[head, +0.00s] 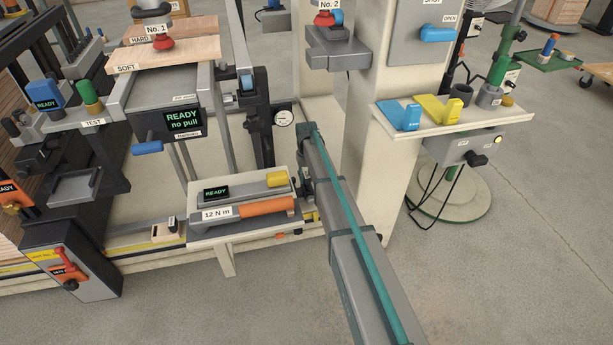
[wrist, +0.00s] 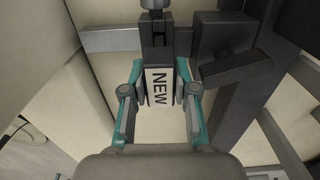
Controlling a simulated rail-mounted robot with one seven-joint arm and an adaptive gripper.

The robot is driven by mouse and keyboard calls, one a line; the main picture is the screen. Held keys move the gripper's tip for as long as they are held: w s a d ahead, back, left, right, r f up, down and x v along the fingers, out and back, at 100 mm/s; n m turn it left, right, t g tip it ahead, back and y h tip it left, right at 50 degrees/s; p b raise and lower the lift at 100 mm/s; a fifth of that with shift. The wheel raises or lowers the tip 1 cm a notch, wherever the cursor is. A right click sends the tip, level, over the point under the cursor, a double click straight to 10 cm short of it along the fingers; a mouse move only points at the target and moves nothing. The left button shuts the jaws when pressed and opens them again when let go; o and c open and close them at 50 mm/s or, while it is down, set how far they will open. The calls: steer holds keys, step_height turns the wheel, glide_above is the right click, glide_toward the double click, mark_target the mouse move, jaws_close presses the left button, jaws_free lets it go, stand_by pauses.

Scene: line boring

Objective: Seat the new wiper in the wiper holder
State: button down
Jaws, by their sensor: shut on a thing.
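In the wrist view, my gripper (wrist: 160,76) has its teal-edged fingers shut on the new wiper (wrist: 159,88), a dark block with a white label reading NEW. The wiper points away from the palm. Its far end meets or overlaps dark grey parts near a round grey knob (wrist: 154,4). I cannot tell which of these parts is the wiper holder, or whether the wiper touches it. In the head view, my arm reaches up from the bottom, and neither the gripper nor the wiper can be made out at its far end.
In the head view, a pale column (head: 375,130) stands right of my arm. A bench with an orange-handled torque tool (head: 266,207) stands left of it. A shelf (head: 470,121) holds blue and yellow pieces.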

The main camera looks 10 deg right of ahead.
steer(key=shift+f, duration=1.65)
stand_by(0.9)
steer(key=c, duration=0.8)
jaws_free()
steer(key=shift+r, duration=0.1)
steer(key=shift+r+p, duration=2.75)
steer(key=shift+r, duration=1.2)
